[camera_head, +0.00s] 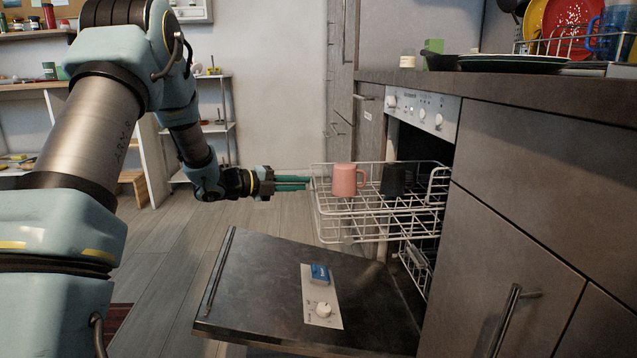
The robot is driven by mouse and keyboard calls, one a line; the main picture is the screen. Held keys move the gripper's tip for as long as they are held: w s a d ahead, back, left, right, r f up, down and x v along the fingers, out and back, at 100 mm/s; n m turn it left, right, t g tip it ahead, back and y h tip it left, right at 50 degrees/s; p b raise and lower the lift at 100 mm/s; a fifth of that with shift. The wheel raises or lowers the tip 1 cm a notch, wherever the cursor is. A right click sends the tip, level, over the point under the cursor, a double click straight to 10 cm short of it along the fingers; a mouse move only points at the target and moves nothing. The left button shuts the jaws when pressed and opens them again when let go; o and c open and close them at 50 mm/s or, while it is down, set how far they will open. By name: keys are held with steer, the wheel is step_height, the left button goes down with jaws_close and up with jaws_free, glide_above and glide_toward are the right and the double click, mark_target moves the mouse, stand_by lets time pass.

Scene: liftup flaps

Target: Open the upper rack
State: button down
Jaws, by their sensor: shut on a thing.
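The upper rack (375,206) is a white wire basket that sticks out of the open dishwasher, above the lowered door (255,283). It carries a pink mug (344,180) and a dark cup (393,179). My gripper (308,183) comes from the left, with its green fingers level at the rack's left front edge. The fingers are shut on the rack's front rim. The exact contact is small and hard to make out. The rack's far right end is partly hidden inside the machine.
The lower rack (416,265) sits inside the dishwasher below. The counter (480,88) overhead holds a dark pan and a dish rack (570,45) with plates. Cabinet fronts (520,220) stand on the right. The floor left of the door is clear.

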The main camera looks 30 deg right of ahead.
steer(key=shift+w+a, duration=0.35)
steer(key=shift+a, duration=0.45)
steer(key=c, duration=0.9)
jaws_free()
steer(key=a, duration=0.3)
steer(key=a+r+p, duration=0.1)
steer(key=a, duration=0.3)
steer(key=a+r+p, duration=0.1)
steer(key=a, duration=0.2)
steer(key=shift+s+a, duration=0.15)
steer(key=shift+a, duration=0.15)
